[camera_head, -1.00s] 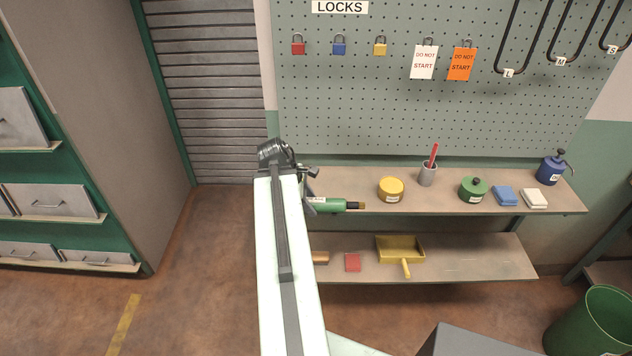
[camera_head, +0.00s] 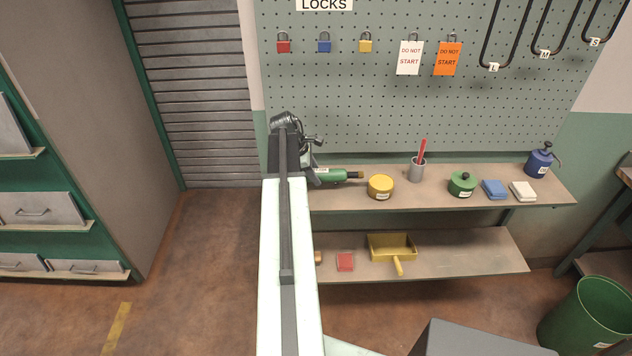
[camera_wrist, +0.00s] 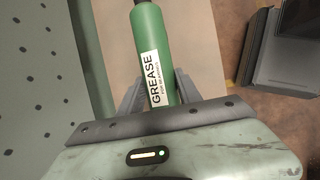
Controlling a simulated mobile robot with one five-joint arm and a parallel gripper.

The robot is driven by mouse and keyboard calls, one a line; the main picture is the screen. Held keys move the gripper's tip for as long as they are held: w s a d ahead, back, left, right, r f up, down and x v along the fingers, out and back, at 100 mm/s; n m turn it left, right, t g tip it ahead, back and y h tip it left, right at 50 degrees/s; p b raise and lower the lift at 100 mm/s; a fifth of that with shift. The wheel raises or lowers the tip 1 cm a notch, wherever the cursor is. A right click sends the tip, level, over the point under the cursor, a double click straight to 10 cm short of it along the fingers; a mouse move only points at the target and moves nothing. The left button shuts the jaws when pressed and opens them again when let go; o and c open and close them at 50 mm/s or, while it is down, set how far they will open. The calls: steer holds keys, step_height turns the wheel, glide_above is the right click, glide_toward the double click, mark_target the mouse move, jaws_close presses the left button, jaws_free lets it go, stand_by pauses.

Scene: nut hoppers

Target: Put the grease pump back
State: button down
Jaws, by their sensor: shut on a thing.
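The grease pump is a green cylinder (camera_wrist: 153,50) with a white label reading GREASE in the wrist view. My gripper (camera_wrist: 157,90) is shut on it, with one grey finger on each side of the barrel. In the head view the green grease pump (camera_head: 336,175) lies level, its dark tip pointing right, at the left end of the upper shelf (camera_head: 420,193). My arm hides the shelf's left end and most of my gripper (camera_head: 309,172) there. I cannot tell whether the pump touches the shelf.
A yellow tin (camera_head: 380,186) stands close right of the pump. Further right are a grey cup (camera_head: 416,171), a green pot (camera_head: 462,184), cloths (camera_head: 494,189) and a blue can (camera_head: 539,162). A pegboard (camera_head: 400,110) rises behind. The lower shelf (camera_head: 460,252) holds a yellow dustpan (camera_head: 391,246).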

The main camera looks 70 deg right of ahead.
step_height(320, 180, down, 4)
steer(key=b, duration=0.4)
steer(key=shift+d, duration=0.15)
steer(key=shift+r+p, duration=0.2)
steer(key=shift+p, duration=0.1)
steer(key=shift+f, duration=0.15)
steer(key=c, duration=0.8)
jaws_free()
steer(key=shift+r, duration=0.4)
steer(key=p+v, duration=1.1)
steer(key=v, duration=0.1)
steer(key=shift+f, duration=0.25)
